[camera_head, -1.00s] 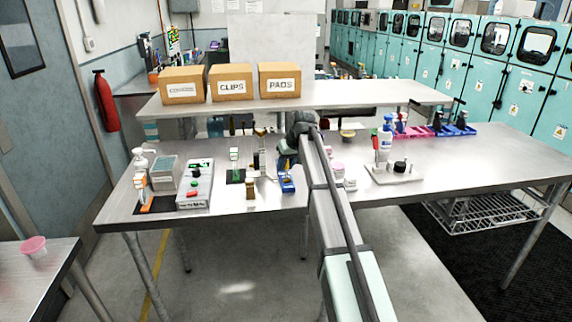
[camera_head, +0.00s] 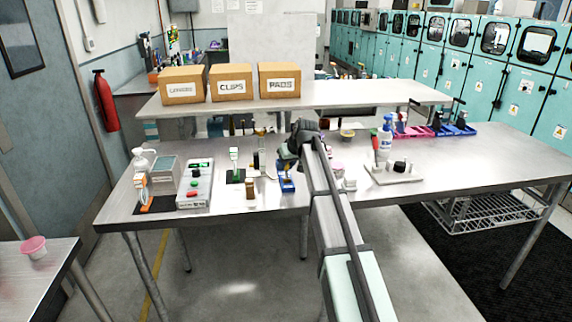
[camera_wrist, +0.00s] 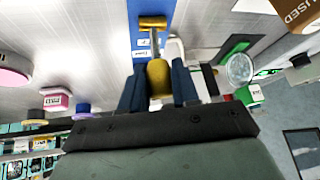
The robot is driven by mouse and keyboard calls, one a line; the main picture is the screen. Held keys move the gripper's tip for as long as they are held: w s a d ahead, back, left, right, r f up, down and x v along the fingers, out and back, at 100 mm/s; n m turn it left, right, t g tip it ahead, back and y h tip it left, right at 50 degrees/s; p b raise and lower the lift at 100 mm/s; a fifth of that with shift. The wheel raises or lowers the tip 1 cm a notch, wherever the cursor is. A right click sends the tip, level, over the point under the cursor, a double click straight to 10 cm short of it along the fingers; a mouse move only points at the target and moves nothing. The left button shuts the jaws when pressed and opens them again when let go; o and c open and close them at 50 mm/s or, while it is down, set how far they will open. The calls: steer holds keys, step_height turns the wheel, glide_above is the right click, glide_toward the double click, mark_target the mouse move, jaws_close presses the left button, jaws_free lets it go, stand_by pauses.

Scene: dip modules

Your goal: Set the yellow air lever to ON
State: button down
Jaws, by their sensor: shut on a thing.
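The blue lever module (camera_head: 287,185) stands on the steel table, just below my gripper (camera_head: 287,163). In the wrist view its blue plate (camera_wrist: 139,12) carries small white labels, too small to read. A yellow crosspiece (camera_wrist: 152,22) lies over the plate, and a thin metal rod runs from it to a yellow knob (camera_wrist: 158,78). The two blue fingers of my gripper (camera_wrist: 158,86) are shut on this knob, one on each side. The knob's lower end is hidden by the gripper body. I cannot tell from the labels which position the lever is in.
Left of the module are a small brown block (camera_head: 251,189), a green-topped item on a dark pad (camera_head: 235,175) and a grey control box (camera_head: 195,185). A spray bottle (camera_head: 384,140) and a white plate with a black knob (camera_head: 398,170) stand right. A shelf (camera_head: 330,92) overhangs behind.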

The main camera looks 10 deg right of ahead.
mark_target(285, 169)
steer(key=s+t, duration=0.2)
steer(key=t, duration=0.1)
steer(key=shift+s+t, duration=0.3)
steer(key=shift+s+f+n+t+y, duration=0.15)
steer(key=shift+s+n+t, duration=0.25)
steer(key=shift+t, duration=0.65)
steer(key=shift+s+f+n+t+y, duration=0.15)
steer(key=shift+s+t, duration=0.3)
steer(key=shift+t, duration=0.6)
steer(key=shift+r, duration=0.1)
steer(key=c, duration=0.9)
jaws_free()
steer(key=v, duration=1.4)
